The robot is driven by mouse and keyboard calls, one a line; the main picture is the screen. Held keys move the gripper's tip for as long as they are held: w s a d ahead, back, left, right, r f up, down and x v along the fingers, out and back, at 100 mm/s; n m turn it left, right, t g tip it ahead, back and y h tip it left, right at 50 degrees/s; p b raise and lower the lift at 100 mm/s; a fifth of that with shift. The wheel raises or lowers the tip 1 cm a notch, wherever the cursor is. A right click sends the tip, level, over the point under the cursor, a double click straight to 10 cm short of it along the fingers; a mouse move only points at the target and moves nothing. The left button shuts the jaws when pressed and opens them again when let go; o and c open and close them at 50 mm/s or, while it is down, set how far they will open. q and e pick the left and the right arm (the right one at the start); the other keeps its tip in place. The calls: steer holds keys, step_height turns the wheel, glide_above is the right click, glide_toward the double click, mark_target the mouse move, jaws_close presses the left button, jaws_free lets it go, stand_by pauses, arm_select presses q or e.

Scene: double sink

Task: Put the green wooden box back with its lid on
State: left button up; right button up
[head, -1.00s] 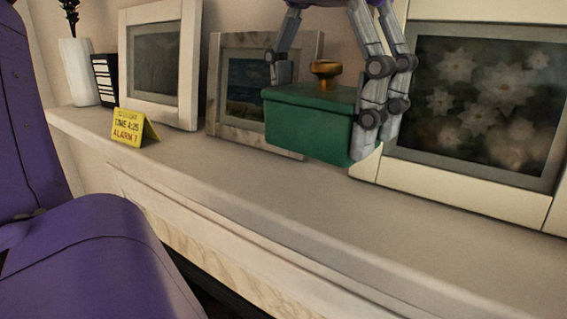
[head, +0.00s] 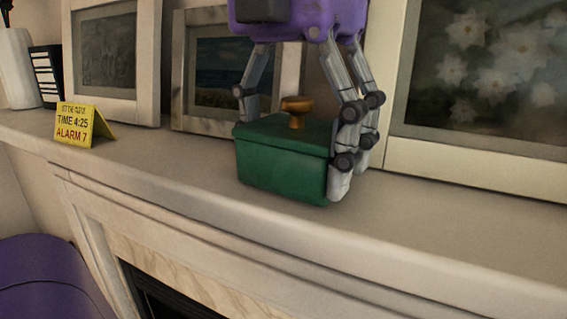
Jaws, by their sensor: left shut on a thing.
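The green wooden box (head: 283,176) is in the middle of the head view, at the mantel shelf (head: 440,220). Its green lid (head: 275,132) is on, with a brass-coloured knob (head: 296,108) on top. The box looks upright and appears to rest on the shelf or hang just above it; its underside is hidden. My left gripper (head: 298,130) comes down from above and is shut on the box, with fingers at its left and right sides. My right gripper is not in view.
A yellow sign (head: 80,125) with time and alarm text stands left on the shelf. Framed pictures (head: 115,60) lean along the wall behind, with a large flower picture (head: 480,80) at right. A white vase (head: 18,70) and a dark book (head: 47,76) are far left. The shelf's front edge drops off below.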

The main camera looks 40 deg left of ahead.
arm_select(q)
steer(key=shift+s+f, duration=0.25)
steer(key=shift+s+r, duration=0.15)
steer(key=shift+s, duration=0.1)
steer(key=shift+w+d, duration=0.35)
steer(key=shift+w, duration=0.05)
steer(key=shift+w+f, duration=0.15)
steer(key=shift+f, duration=0.05)
steer(key=o, duration=1.2)
steer(key=shift+c, duration=0.2)
steer(key=shift+o, duration=1.1)
steer(key=shift+a, duration=0.15)
steer(key=shift+s, duration=0.25)
steer(key=shift+w, duration=0.1)
steer(key=shift+r, duration=0.15)
step_height(320, 180, up, 12)
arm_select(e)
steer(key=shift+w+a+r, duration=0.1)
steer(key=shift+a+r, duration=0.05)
